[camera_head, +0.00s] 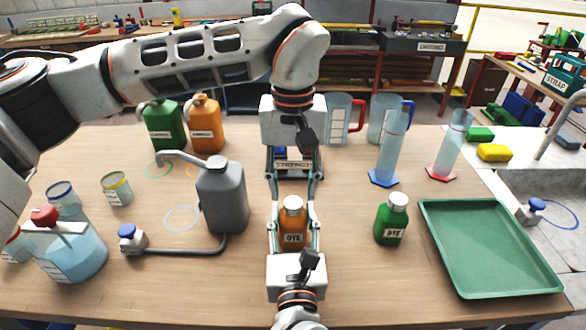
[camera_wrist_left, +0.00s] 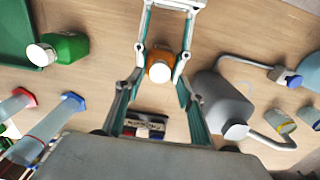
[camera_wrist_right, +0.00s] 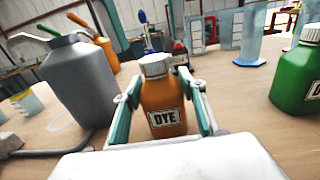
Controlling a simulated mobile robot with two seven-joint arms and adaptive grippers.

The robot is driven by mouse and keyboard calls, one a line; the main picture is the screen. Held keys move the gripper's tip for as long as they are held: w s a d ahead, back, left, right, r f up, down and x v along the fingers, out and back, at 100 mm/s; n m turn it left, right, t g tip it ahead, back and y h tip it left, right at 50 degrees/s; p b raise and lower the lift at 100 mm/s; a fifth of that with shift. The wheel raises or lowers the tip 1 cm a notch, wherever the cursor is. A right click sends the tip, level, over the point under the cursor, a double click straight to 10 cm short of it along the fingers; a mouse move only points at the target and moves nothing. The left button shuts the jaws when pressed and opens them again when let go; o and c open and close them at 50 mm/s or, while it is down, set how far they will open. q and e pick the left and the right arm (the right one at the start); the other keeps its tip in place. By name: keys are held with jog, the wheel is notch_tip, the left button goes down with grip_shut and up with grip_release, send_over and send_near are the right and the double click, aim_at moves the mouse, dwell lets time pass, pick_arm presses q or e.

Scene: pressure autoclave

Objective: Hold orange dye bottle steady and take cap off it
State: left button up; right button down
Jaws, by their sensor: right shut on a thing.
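The orange dye bottle (camera_head: 292,232) stands upright on the table with its white cap (camera_head: 293,204) on; it also shows in the left wrist view (camera_wrist_left: 159,66) and the right wrist view (camera_wrist_right: 162,105). My right gripper (camera_head: 294,226) is shut on the bottle's body from the front, one finger on each side, with the "DYE" label facing it. My left gripper (camera_head: 294,190) comes down from above, its fingers spread wide. It is open and empty, above and just behind the cap. In the left wrist view the cap lies between its fingers but apart from them.
A grey wash bottle (camera_head: 222,196) stands close on the left. A green dye bottle (camera_head: 391,219) and a green tray (camera_head: 488,246) are on the right. A labelled block (camera_head: 294,162) stands behind the orange bottle.

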pick_arm(q)
jog(key=shift+f, duration=1.5)
grip_shut()
